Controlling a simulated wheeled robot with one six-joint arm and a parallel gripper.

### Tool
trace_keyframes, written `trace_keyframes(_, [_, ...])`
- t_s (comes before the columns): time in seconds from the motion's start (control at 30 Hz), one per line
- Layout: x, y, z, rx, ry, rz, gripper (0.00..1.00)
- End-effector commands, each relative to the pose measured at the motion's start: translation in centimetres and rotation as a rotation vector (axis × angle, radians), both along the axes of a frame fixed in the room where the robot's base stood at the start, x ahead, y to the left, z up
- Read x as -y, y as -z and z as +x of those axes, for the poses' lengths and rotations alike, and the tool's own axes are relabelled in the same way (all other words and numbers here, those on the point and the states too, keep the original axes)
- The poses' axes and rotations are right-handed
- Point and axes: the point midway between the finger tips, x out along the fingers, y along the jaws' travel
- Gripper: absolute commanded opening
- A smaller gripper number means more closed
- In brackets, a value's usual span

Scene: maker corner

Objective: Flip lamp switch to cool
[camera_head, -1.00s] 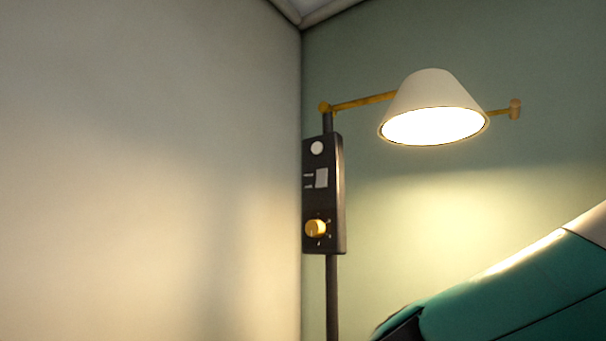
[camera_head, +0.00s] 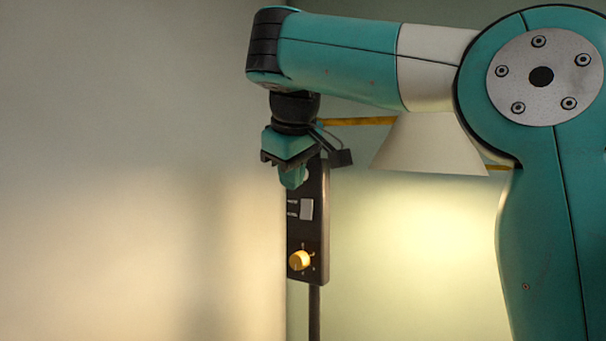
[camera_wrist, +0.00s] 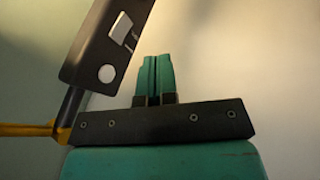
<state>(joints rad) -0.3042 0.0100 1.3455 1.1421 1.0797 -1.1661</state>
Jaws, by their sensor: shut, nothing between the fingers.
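The lamp's black control box (camera_head: 316,232) is on a dark post. A light grey rocker switch (camera_head: 307,209) sits mid-box with small labels to its left, too small to read. The switch also shows in the wrist view (camera_wrist: 121,27). A round white button (camera_wrist: 107,73) shows in the wrist view. My gripper (camera_head: 293,184) is shut and empty, overlapping the box's upper left in the head view. In the wrist view my fingertips (camera_wrist: 157,58) are to the right of the box, apart from it.
The white lampshade (camera_head: 428,146) glows with warm light and is partly hidden behind my arm. Its yellow boom (camera_head: 358,121) runs from the post. A bare pale wall (camera_head: 130,170) fills the left, with free room beside the box.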

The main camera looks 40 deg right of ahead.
Motion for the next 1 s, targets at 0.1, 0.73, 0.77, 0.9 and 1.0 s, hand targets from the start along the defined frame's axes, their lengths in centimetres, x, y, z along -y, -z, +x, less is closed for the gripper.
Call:
trace_keyframes(0.1, [0.2,-1.7,-0.3,0.007,0.020,0.011,0.00])
trace_keyframes(0.73, [1.3,1.7,1.2,0.007,0.026,0.012,0.00])
trace_keyframes(0.77, [1.5,2.3,1.5,0.006,0.027,0.012,0.00])
trace_keyframes(0.9, [2.5,4.9,3.0,0.006,0.027,0.012,0.00])
trace_keyframes(1.0, [3.1,6.5,4.0,0.006,0.026,0.012,0.00])
